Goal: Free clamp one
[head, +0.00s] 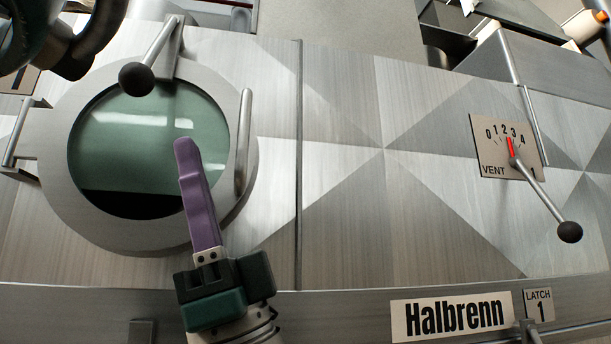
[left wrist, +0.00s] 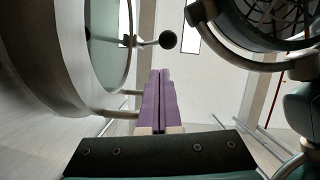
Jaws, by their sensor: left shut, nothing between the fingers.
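A clamp lever (head: 160,45) with a black ball knob sits at the top edge of the round glass door (head: 75,215). Its arm slants from the bracket above down-left to the knob. The knob (left wrist: 167,39) also shows in the left wrist view, beyond the fingertips. No number is visible on this clamp. My left gripper (head: 183,145) has purple fingers, pressed together and empty. It points up in front of the door glass, below and right of the knob and apart from it. The fingers (left wrist: 160,75) show side by side in the left wrist view. My right gripper is not in view.
A vertical bar handle (head: 244,140) is on the door's right side and a hinge bracket (head: 20,145) on its left. A vent lever (head: 545,195) with a 0–4 scale is at the right. A "LATCH 1" plate (head: 538,304) is at lower right. The middle panel is clear.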

